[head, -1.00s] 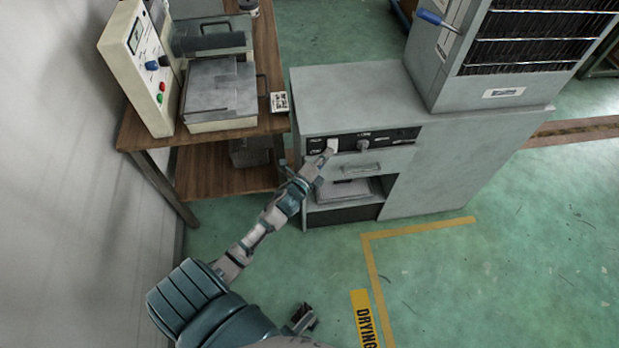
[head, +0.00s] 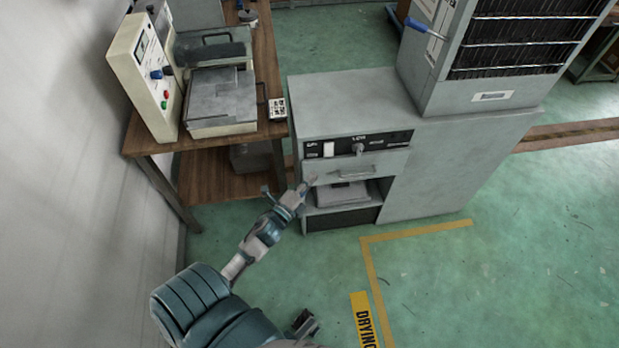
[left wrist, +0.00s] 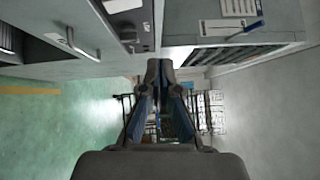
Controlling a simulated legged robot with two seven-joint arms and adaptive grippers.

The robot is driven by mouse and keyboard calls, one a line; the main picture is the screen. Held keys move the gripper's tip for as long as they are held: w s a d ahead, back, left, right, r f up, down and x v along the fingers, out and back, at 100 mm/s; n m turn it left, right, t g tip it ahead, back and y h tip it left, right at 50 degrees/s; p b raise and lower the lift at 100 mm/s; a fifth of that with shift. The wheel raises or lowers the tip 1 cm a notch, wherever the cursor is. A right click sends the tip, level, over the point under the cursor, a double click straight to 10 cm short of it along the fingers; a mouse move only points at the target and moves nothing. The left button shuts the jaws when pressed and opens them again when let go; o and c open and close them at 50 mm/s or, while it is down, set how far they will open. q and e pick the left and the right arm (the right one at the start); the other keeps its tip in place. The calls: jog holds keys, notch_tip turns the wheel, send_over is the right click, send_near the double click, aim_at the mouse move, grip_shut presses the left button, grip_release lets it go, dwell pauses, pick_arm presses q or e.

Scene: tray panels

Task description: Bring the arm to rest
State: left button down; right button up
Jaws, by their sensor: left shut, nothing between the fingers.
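My left arm (head: 262,238) reaches out from the bottom left in the head view. Its gripper (head: 308,184) is beside the left front of the grey cabinet (head: 450,165), just below the control panel (head: 360,144). In the left wrist view the gripper (left wrist: 160,68) shows with its fingertips together and nothing between them. The panel carries a white switch (head: 328,149) and a knob (head: 358,148). A drawer front with a handle (head: 357,172) sits below the panel.
A wooden table (head: 262,60) with a machine and a control box (head: 143,75) stands left of the cabinet. A rack unit (head: 490,60) stands on the cabinet. A white wall (head: 60,180) runs along the left. Green floor with yellow tape (head: 420,230) is clear in front.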

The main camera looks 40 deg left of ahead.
pick_arm(q)
jog(key=s+d+f+n+g+p, duration=0.1)
jog(key=s+f+n+g+p, duration=0.2)
jog(key=f, duration=0.7)
jog(key=s+d+f+n+g+p, duration=0.1)
jog(key=s+f+n+g, duration=0.4)
jog(key=f, duration=0.4)
jog(key=s+d+f+n+g+p, duration=0.1)
jog(key=s+d+f+n+g, duration=0.3)
jog(key=s, duration=0.7)
jog(key=s+d+f+n+g+h+p, duration=0.1)
jog(key=s+d+f+n+g, duration=0.3)
jog(key=s+d+f, duration=0.5)
notch_tip(320, 180, down, 4)
jog(key=shift+s+r+g+p, duration=0.1)
jog(key=shift+s+g+p, duration=0.55)
jog(key=shift+s, duration=0.45)
pick_arm(e)
jog(key=s+f, duration=0.1)
jog(key=f, duration=0.8)
jog(key=s+f, duration=0.2)
jog(key=f, duration=0.8)
jog(key=shift+s+g, duration=0.25)
jog(key=shift+g, duration=0.15)
pick_arm(q)
jog(key=shift+a+h, duration=0.15)
jog(key=shift+h, duration=0.15)
